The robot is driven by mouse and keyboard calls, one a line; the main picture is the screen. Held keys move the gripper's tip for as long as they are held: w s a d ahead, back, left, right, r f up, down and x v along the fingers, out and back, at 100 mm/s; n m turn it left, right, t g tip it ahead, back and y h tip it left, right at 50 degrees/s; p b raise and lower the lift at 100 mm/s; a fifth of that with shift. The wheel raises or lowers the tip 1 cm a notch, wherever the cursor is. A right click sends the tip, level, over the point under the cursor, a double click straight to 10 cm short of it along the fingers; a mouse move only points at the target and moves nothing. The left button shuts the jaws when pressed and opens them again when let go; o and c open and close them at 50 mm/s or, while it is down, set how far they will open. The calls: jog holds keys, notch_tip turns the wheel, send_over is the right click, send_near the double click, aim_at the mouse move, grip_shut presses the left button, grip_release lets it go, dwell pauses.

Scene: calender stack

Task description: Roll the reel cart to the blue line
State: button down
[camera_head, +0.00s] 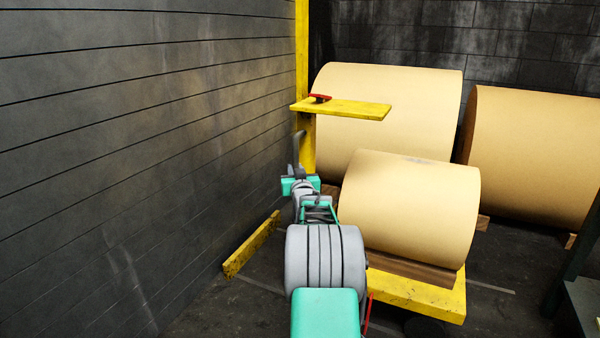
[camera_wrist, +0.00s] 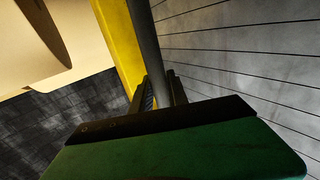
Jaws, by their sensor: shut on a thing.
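The reel cart shows as a low yellow deck (camera_head: 425,297) on the dark floor, right of my arm. A tan paper reel (camera_head: 410,208) lies on its side on brown wooden supports on the deck. A yellow upright post (camera_head: 303,60) rises behind my gripper and also shows in the wrist view (camera_wrist: 119,35). My gripper (camera_head: 299,160) is beside this post. In the wrist view my gripper (camera_wrist: 158,92) is shut on a dark round bar (camera_wrist: 146,45) that runs alongside the post. The bar's ends are hidden. I see no line that is clearly blue.
A grey plank-like wall (camera_head: 130,130) stands close on the left. A yellow beam (camera_head: 250,243) lies low near it. A yellow shelf (camera_head: 350,108) carries a small red item (camera_head: 319,98). Large reels (camera_head: 535,150) stand behind. A dark green structure (camera_head: 585,290) is at the right edge.

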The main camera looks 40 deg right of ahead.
jog(key=shift+w+a+f, duration=0.1)
jog(key=shift+w+a, duration=0.1)
jog(key=shift+a, duration=0.15)
jog(key=c, duration=1.5)
grip_release()
jog(key=shift+a, duration=0.1)
jog(key=shift+o, duration=1)
jog(key=shift+s+d, duration=0.35)
jog(key=shift+d, duration=0.05)
jog(key=p+v, duration=0.2)
jog(key=v, duration=0.5)
jog(key=shift+s+a, duration=0.25)
jog(key=shift+a, duration=0.05)
